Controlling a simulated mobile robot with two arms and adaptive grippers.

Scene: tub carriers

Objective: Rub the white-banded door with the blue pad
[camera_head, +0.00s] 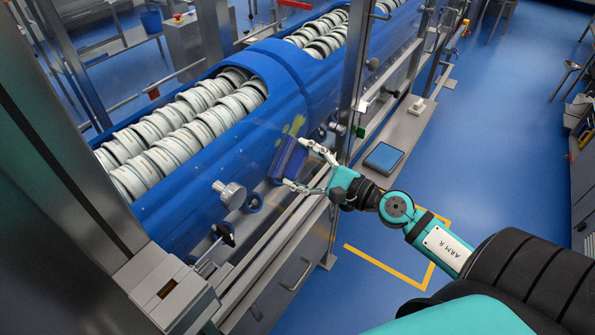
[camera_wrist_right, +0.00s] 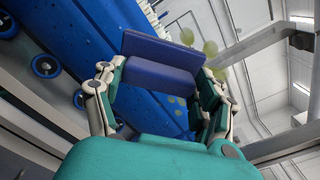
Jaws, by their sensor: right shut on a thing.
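My right gripper (camera_head: 296,164) is shut on the blue pad (camera_head: 286,157), a dark blue block held between its two fingers. The pad also shows in the right wrist view (camera_wrist_right: 160,62), across both fingers. It is close in front of the blue machine side (camera_head: 258,157); I cannot tell whether it touches. Yellow-green smears (camera_head: 297,123) show on or in front of that side, just beyond the pad; they also show in the right wrist view (camera_wrist_right: 187,37). I cannot make out a white band that marks a door. My left gripper is not in view.
Rows of white tubs (camera_head: 190,118) stand in the machine's open top. A metal post (camera_head: 353,70) rises just right of the pad. A blue-topped tray (camera_head: 383,158) sits on a grey ledge near my right arm. Blue floor (camera_head: 500,130) lies open to the right.

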